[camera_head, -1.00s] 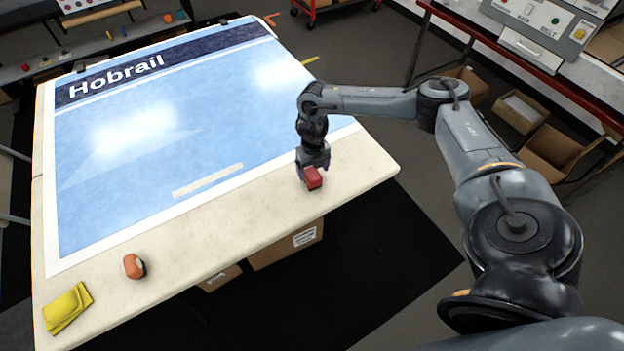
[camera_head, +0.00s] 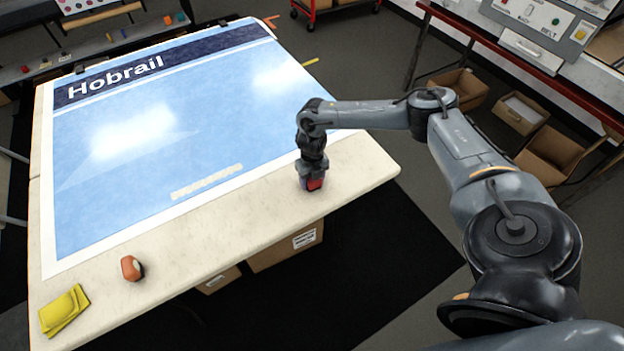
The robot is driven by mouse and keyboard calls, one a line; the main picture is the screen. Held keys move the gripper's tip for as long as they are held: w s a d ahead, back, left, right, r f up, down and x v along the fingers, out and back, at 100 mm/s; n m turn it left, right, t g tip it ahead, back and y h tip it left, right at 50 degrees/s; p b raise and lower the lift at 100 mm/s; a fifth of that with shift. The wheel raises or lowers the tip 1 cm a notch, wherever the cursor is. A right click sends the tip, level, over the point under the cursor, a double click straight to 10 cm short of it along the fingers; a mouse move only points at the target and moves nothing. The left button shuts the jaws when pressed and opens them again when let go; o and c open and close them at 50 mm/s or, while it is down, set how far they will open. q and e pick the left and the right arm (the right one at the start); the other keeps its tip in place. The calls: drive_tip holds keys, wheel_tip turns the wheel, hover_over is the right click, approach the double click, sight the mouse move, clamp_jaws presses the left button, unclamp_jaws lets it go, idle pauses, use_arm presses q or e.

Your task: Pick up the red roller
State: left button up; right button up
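The red roller (camera_head: 315,184) is a small red block-like thing near the right front edge of the table, partly hidden by my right gripper. My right gripper (camera_head: 312,182) points down over it, with its dark fingers at the roller's sides. The view is too small to tell whether the fingers press on it or whether the roller is clear of the table. My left gripper is not in view.
The pale table (camera_head: 215,235) carries a large blue sheet (camera_head: 220,110) marked "Hobrail". An orange-and-dark object (camera_head: 131,268) and a folded yellow cloth (camera_head: 63,311) lie at the front left. The front strip between them and my gripper is clear.

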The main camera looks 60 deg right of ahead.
drive_tip(key=c, duration=0.6)
drive_tip(key=shift+o, duration=0.2)
drive_tip(key=shift+r, duration=0.1)
drive_tip(key=shift+r, duration=0.4)
wheel_tip(320, 180, up, 3)
drive_tip(key=shift+r+p, duration=0.1)
drive_tip(key=shift+p, duration=0.4)
drive_tip(key=s+a+r+p, duration=0.2)
drive_tip(key=s+r, duration=0.5)
drive_tip(key=s, duration=0.4)
drive_tip(key=shift+a, duration=0.55)
drive_tip(key=shift+s, duration=0.1)
